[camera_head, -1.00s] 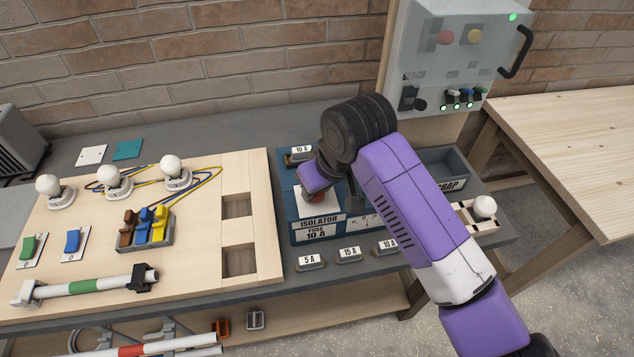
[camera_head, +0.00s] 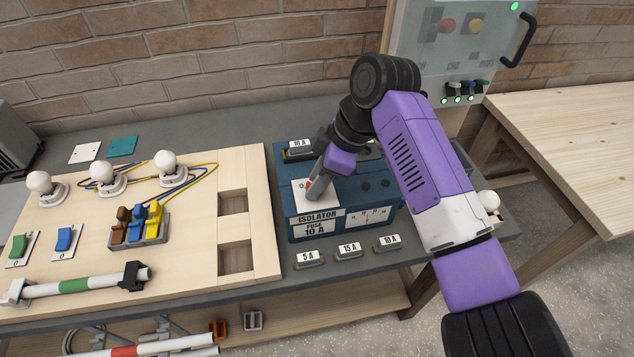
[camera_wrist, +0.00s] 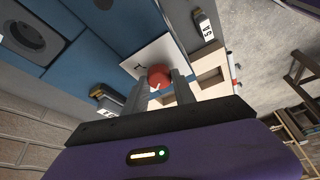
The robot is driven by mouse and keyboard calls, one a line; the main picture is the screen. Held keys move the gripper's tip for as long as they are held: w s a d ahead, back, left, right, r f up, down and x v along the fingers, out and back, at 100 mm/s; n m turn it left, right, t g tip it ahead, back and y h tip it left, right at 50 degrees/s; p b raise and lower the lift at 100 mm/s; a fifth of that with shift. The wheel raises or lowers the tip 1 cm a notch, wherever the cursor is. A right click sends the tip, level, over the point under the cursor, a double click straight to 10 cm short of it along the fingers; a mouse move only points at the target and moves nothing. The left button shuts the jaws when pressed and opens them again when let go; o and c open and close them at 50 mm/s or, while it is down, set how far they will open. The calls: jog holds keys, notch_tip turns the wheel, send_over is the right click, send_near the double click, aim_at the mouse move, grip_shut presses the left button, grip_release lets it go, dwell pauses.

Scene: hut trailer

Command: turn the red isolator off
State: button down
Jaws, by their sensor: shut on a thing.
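The red isolator knob (camera_wrist: 159,76) sits on a white plate (camera_wrist: 148,54) on top of the blue box. In the head view the box front (camera_head: 318,229) reads ISOLATOR, FUSE 10 A. My gripper (camera_wrist: 158,84) comes down on the knob from above and is shut on it, a finger on each side. A "0" mark shows on the white plate left of the gripper. The knob's exact pointing direction is hard to tell.
Fuses marked 5 A (camera_head: 308,259), 15 A (camera_head: 348,251) and 10 A (camera_head: 387,243) lie in front of the box. Another 10 A fuse (camera_head: 299,147) is behind. A wooden board (camera_head: 262,200) with lamps and switches is left. A grey panel (camera_head: 415,40) stands behind right.

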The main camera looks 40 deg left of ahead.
jog(key=shift+n, duration=0.7)
jog(key=c, duration=1)
grip_release()
jog(key=shift+c, duration=0.2)
jog(key=shift+w+r+b, duration=0.1)
jog(key=shift+b, duration=0.2)
jog(key=b+v, duration=0.1)
jog(key=v, duration=0.6)
jog(key=shift+r, duration=0.3)
jog(key=shift+w, duration=0.15)
